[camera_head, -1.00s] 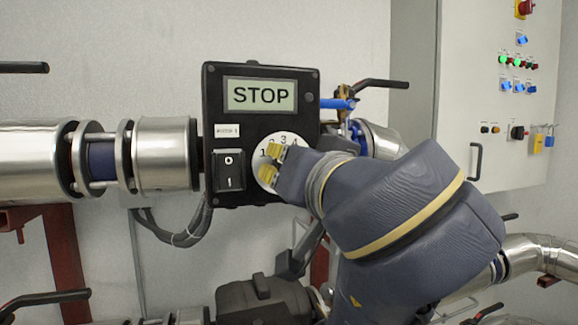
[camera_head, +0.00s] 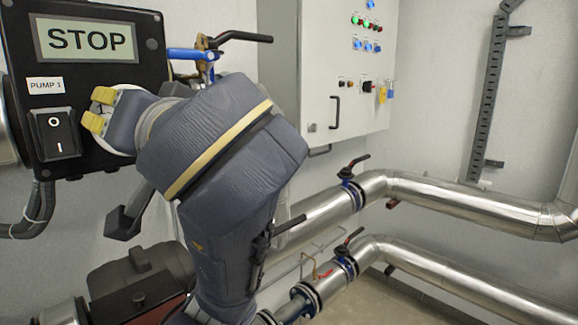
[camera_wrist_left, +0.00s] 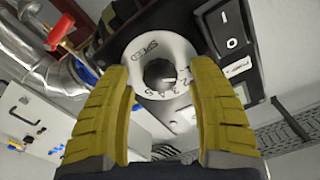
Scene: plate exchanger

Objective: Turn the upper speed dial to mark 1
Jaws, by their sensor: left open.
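The black control box (camera_head: 108,60) labelled PUMP 1 has a display (camera_head: 88,40) reading STOP and a black rocker switch (camera_head: 55,134). Its speed dial is mostly hidden behind my left gripper (camera_head: 98,110) in the head view. In the left wrist view, the dial shows as a white disc (camera_wrist_left: 139,52) marked SPEED and with numbers, around a dark central knob (camera_wrist_left: 159,76). My left gripper's yellow fingers (camera_wrist_left: 165,112) are spread wide to either side of the knob, open and empty. I cannot tell which mark the knob points to. My right gripper is not in view.
A blue-handled valve (camera_head: 195,54) and a black lever (camera_head: 240,38) stick out right of the box. A white wall cabinet (camera_head: 345,80) with lights and buttons hangs behind. Silver pipes (camera_head: 470,200) with valves run along the lower right. A dark pump (camera_head: 145,270) sits below.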

